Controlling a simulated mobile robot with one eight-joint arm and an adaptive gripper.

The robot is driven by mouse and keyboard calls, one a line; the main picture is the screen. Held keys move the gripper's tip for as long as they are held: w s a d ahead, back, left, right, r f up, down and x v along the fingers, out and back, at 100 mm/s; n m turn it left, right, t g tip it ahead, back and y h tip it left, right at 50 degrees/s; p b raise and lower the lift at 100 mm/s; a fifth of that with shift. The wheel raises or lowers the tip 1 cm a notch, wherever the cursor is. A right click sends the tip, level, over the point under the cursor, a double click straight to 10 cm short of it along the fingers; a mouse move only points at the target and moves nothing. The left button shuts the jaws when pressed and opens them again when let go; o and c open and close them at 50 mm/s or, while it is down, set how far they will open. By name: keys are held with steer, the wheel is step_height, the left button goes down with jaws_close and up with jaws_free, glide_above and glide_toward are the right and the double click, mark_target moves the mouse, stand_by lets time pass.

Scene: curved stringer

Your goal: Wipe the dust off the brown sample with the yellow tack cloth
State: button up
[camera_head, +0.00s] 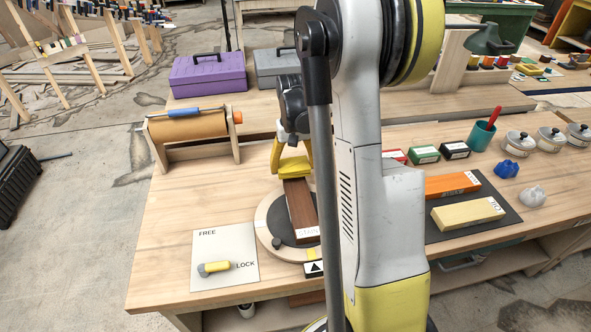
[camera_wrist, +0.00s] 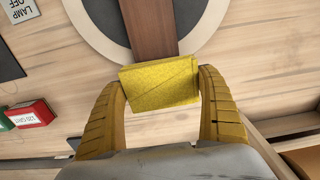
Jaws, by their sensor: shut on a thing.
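The brown sample (camera_head: 300,207) is a long dark wooden block lying on the round turntable (camera_head: 263,222), which has a grey centre. It also shows in the wrist view (camera_wrist: 152,30), running away from my gripper. The yellow tack cloth (camera_wrist: 160,84) is a folded pad between the two yellow fingers of my gripper (camera_wrist: 163,100). In the head view the cloth (camera_head: 294,167) is at the far end of the sample and covers that end. I cannot tell whether it touches the wood. No dust is clearly visible on the part of the sample in view.
A FREE/LOCK plate (camera_head: 225,248) with a yellow-handled lever (camera_head: 218,267) lies left of the turntable. A brown paper roll (camera_head: 188,126) on a wooden stand is behind left. Small red, green and black boxes (camera_head: 424,155) and a dark mat (camera_head: 505,203) with orange and cream blocks are right.

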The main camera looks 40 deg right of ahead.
steer(key=shift+s+a+r, duration=0.1)
steer(key=shift+r, duration=0.6)
steer(key=shift+r+p, duration=0.65)
steer(key=shift+p, duration=0.15)
steer(key=shift+r+p, duration=1)
steer(key=shift+r, duration=0.55)
